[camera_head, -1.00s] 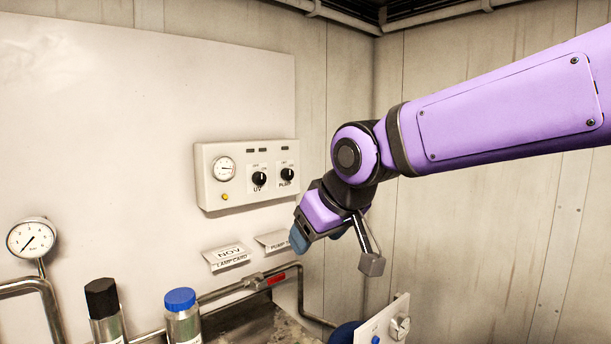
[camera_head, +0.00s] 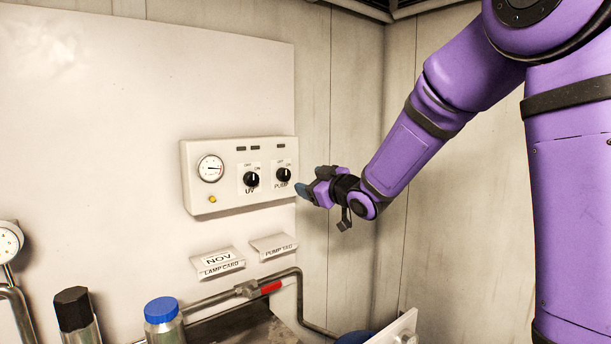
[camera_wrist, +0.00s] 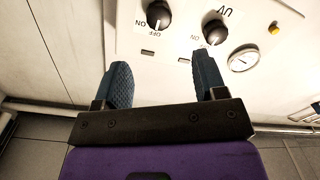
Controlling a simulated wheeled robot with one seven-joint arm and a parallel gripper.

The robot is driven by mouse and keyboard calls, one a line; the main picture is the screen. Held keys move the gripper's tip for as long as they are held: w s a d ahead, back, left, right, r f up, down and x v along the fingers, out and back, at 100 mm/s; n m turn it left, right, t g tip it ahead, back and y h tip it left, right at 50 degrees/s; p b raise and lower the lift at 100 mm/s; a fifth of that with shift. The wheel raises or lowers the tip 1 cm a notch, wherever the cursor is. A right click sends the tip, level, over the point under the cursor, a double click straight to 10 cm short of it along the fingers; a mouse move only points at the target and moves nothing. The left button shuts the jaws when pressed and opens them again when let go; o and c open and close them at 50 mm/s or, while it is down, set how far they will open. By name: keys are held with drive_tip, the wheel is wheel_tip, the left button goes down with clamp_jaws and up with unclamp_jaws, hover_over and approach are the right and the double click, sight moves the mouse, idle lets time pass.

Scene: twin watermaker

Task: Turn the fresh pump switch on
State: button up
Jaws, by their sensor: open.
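The pump switch (camera_head: 283,175) is a black rotary knob marked PUMP on the right of the white control panel (camera_head: 230,205), with OFF and ON printed above it. It also shows at the top of the wrist view (camera_wrist: 158,14), which is turned upside down; its white mark seems to face OFF. My gripper (camera_head: 302,190) is just right of the panel's edge, close to the knob. In the wrist view my gripper (camera_wrist: 162,65) has its two blue fingers spread with nothing between them. The knob is beyond the fingertips, apart from them.
The UV knob (camera_head: 251,180) is left of the pump knob, near the right-hand finger in the wrist view. A gauge (camera_head: 210,168) and a yellow button (camera_head: 212,199) are further left. Two cards (camera_head: 273,247) and a pipe with a red handle (camera_head: 271,287) are below.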

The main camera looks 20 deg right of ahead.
sight(286, 174)
drive_tip(key=x, duration=1.1)
drive_tip(key=shift+d+r, duration=0.1)
drive_tip(key=c, duration=0.9)
